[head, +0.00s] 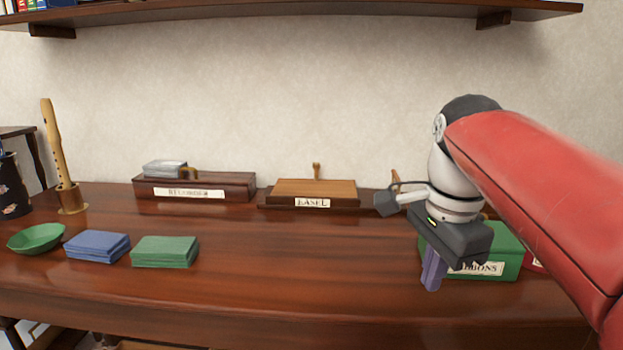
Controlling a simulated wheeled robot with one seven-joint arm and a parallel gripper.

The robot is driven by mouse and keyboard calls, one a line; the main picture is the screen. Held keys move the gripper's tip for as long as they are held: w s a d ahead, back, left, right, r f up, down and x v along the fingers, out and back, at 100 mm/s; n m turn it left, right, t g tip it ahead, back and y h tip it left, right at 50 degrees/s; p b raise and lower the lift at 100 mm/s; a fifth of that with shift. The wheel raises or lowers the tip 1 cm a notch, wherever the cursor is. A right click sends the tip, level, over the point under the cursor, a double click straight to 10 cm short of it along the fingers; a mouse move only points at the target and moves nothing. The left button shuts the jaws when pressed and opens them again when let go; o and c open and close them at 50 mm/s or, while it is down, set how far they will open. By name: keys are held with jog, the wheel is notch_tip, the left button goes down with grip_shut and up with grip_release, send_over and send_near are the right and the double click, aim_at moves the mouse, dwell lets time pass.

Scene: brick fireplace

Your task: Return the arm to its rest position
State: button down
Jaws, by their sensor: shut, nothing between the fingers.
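My arm (545,205), with a red link and a white and grey wrist, reaches in from the right edge of the head view. My gripper (433,275) hangs over the right part of the dark wooden table, pointing down. Its fingers look shut and hold nothing that I can see. It is in front of a green box (505,240) with a partly hidden label ending in "BONS". The wrist and gripper cover much of that box's left side.
On the table (300,260) stand a labelled recorder base (235,190), an easel base (312,203), blue (97,247) and green (165,252) stacks, a green bowl (36,238) and an upright recorder (54,140). A shelf (300,8) hangs above. The table's middle front is clear.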

jog(key=s+f+n+t, duration=0.2)
jog(key=s+f+n, duration=0.3)
jog(key=f+n, duration=0.2)
jog(key=s+a+f+n+t, duration=0.1)
jog(key=s+f+n+t, duration=0.1)
jog(key=s+f+n, duration=0.3)
notch_tip(320, 180, down, 3)
jog(key=n, duration=0.3)
jog(key=shift+a, duration=0.3)
